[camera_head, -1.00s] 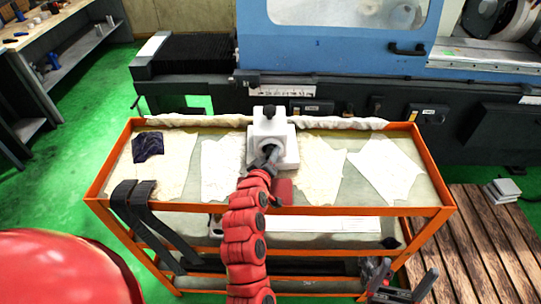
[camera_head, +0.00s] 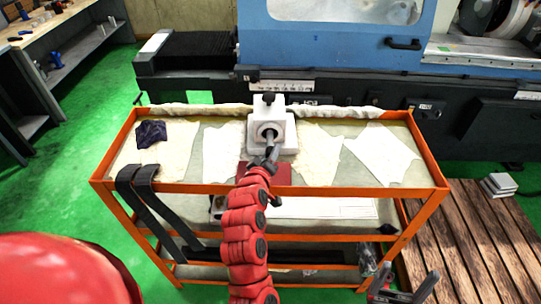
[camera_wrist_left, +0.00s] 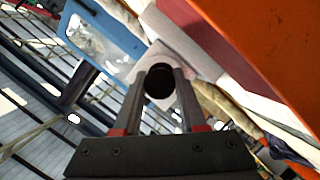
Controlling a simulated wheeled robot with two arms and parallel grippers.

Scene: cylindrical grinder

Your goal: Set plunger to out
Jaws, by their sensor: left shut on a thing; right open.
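A white block-shaped fixture (camera_head: 286,133) with a black knob on top stands at the back middle of the orange cart. A dark grey plunger (camera_head: 271,142) sticks out of the round opening in its front, towards me. My left gripper (camera_head: 268,158) is shut on the plunger's near end. In the left wrist view the plunger's round black end (camera_wrist_left: 159,82) sits between the two fingers, with the white fixture (camera_wrist_left: 182,50) behind it. My right gripper (camera_head: 402,284) is open and empty at the bottom right, in front of the cart.
The orange cart (camera_head: 300,190) carries several cloths and a red piece (camera_head: 280,174) below the fixture. Black straps (camera_head: 140,200) hang over its left front. A blue and black grinder (camera_head: 340,50) stands behind. A wooden pallet (camera_head: 480,240) lies to the right.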

